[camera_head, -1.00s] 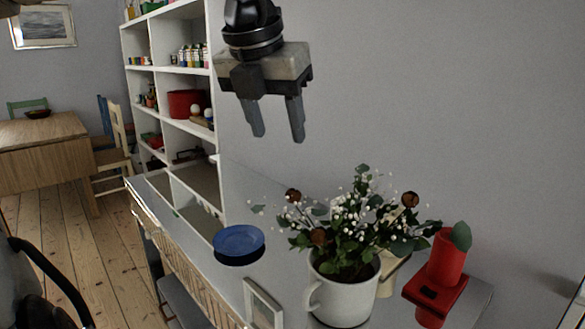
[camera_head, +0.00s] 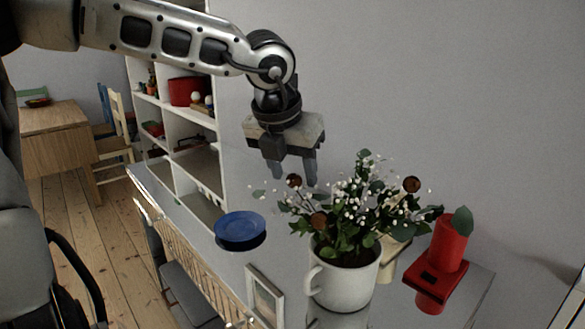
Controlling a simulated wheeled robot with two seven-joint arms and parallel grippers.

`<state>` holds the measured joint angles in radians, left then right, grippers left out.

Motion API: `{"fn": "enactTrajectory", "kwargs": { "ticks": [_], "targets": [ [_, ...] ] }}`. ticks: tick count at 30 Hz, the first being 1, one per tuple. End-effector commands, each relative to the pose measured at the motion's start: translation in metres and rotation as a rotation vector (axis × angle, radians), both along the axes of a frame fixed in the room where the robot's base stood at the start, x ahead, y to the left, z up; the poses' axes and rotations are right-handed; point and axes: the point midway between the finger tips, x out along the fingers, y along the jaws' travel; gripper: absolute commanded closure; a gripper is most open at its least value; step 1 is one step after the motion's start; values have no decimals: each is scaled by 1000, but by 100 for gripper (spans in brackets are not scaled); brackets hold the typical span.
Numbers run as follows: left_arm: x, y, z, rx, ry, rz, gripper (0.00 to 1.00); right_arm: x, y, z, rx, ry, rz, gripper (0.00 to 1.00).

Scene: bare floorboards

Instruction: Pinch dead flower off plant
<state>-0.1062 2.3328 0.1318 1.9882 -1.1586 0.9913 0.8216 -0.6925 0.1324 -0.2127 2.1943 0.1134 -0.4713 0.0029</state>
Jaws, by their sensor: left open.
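The plant (camera_head: 352,215) has green leaves and small white blossoms and stands in a white mug-like pot (camera_head: 345,280) on the grey tabletop. Brown dead flowers show at its upper left (camera_head: 294,181), lower left (camera_head: 318,220) and upper right (camera_head: 412,184). My left gripper (camera_head: 297,182) points down at the plant's upper left. Its fingers are apart and nothing shows between them. The fingertips appear close to the upper-left dead flower in the picture; I cannot tell if they touch it. My right gripper is not in view.
A blue plate (camera_head: 240,227) lies left of the pot. A small frame (camera_head: 265,298) stands in front of it. A red holder (camera_head: 437,265) is to the right, and a cream vessel (camera_head: 391,258) is behind the pot. White shelves (camera_head: 190,130) stand at the back left.

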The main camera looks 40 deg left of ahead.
Motion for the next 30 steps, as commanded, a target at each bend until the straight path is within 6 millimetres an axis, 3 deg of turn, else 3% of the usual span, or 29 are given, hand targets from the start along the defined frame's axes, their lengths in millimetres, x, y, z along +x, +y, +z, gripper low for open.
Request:
{"fn": "enactTrajectory", "kwargs": {
  "ticks": [2, 7, 8, 30],
  "targets": [
    [0, 0, 0, 0, 0, 0, 51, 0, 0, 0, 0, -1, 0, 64],
    [0, 0, 0, -1, 0, 0, 96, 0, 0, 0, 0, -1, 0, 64],
    [0, 0, 0, -1, 0, 0, 99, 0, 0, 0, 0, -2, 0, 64],
    [0, 0, 10, -1, -1, 0, 100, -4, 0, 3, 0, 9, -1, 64]
  ]
}}
